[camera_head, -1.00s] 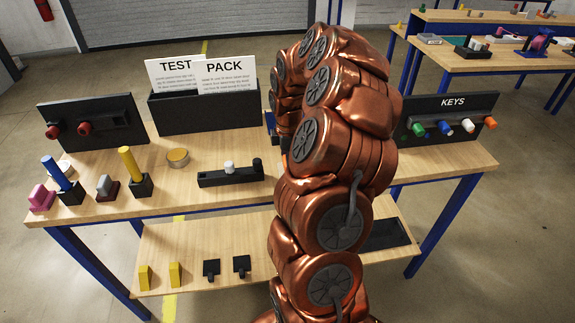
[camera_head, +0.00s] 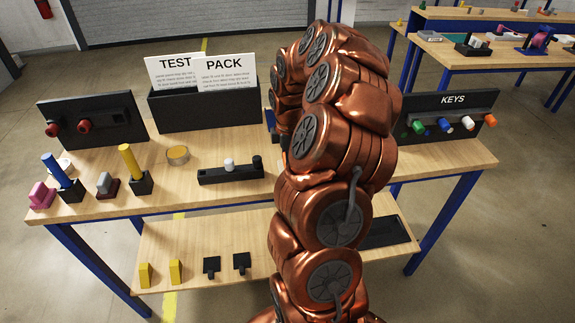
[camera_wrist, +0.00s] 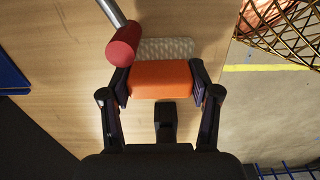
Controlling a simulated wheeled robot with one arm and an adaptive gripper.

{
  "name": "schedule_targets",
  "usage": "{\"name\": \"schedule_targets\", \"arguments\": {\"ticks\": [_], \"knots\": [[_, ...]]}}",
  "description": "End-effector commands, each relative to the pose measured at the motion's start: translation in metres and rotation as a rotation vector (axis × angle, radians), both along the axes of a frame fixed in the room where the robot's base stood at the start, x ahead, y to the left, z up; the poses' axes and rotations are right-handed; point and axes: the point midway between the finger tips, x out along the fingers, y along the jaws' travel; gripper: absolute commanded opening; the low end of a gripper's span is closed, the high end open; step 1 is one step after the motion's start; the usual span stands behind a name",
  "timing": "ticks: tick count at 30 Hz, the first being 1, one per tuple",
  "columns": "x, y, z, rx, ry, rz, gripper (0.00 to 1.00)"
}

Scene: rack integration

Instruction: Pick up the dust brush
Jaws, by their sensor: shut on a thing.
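The dust brush (camera_wrist: 160,80) appears to be the orange block in the wrist view, though its full shape is not visible. A pale speckled patch (camera_wrist: 168,48) shows just beyond it; I cannot tell whether it belongs to the brush. My gripper (camera_wrist: 161,82) has its two fingers against the left and right sides of the orange block, shut on it. Below is the wooden tabletop (camera_wrist: 60,75); I cannot tell whether the block touches it. In the head view my arm hides the gripper and the brush.
A red-ended metal rod (camera_wrist: 123,45) lies close to the left finger. A wire basket (camera_wrist: 288,30) is at upper right. The bench (camera_head: 110,205) holds a TEST PACK bin (camera_head: 205,110), a KEYS panel (camera_head: 450,105) and several small blocks. A lower shelf (camera_head: 205,240) carries more pieces.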

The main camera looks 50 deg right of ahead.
Motion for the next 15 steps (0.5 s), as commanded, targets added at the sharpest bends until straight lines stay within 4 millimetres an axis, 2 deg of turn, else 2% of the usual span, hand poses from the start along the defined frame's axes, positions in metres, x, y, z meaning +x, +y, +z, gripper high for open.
{"name": "schedule_targets", "arguments": {"ticks": [5,8,15], "knots": [[0.000,0.000,0.003,-0.001,-0.001,0.000,0.27],[0.001,0.000,0.011,-0.003,-0.004,0.001,0.27],[0.001,0.000,0.051,-0.002,-0.005,0.000,0.27]]}}
